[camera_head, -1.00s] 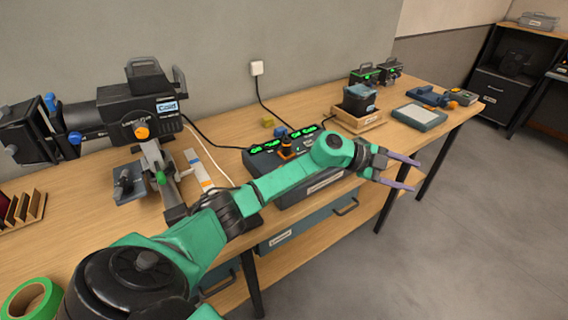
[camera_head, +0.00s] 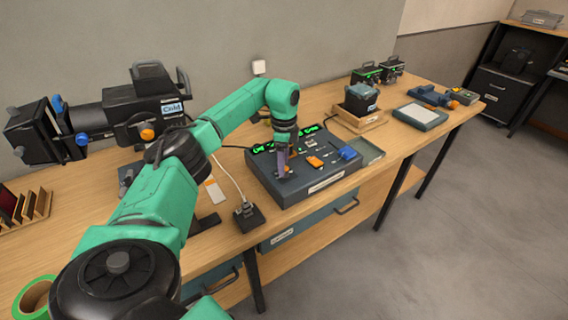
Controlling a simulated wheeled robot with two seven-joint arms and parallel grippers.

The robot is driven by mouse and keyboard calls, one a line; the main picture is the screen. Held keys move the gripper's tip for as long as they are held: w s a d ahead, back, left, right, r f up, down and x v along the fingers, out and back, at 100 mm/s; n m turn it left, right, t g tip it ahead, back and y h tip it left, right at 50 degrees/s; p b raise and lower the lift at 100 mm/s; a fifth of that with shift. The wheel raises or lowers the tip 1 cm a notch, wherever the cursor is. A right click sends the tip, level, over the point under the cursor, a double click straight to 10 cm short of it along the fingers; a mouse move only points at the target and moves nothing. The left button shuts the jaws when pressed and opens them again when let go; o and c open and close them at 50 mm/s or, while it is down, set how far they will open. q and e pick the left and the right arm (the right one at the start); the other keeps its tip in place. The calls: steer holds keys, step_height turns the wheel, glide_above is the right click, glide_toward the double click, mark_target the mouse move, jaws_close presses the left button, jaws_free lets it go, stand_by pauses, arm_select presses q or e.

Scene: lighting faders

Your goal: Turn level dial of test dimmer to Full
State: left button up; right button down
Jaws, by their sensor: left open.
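A small dark box (camera_head: 249,218) with a knob-like part on top stands at the table's front edge, left of the fader console. A pale cable runs to it. It may be the test dimmer, but its markings are too small to read. My left gripper (camera_head: 284,170) is open and points down over the left part of the dark console (camera_head: 314,181), up and to the right of the small box. Its fingers hide part of the console's controls; I cannot tell whether they touch it. My right gripper is not in view.
The console has green lit displays, an orange cap (camera_head: 315,161) and a blue cap (camera_head: 349,153). A black spotlight (camera_head: 118,110) stands at the left. A wooden tray (camera_head: 359,121) holds a dark device. A grey pad (camera_head: 420,116) lies farther right.

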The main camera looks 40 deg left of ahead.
arm_select(q)
steer(key=shift+w+d+f, duration=0.1)
steer(key=shift+d+f, duration=0.05)
steer(key=shift+f, duration=0.95)
jaws_close()
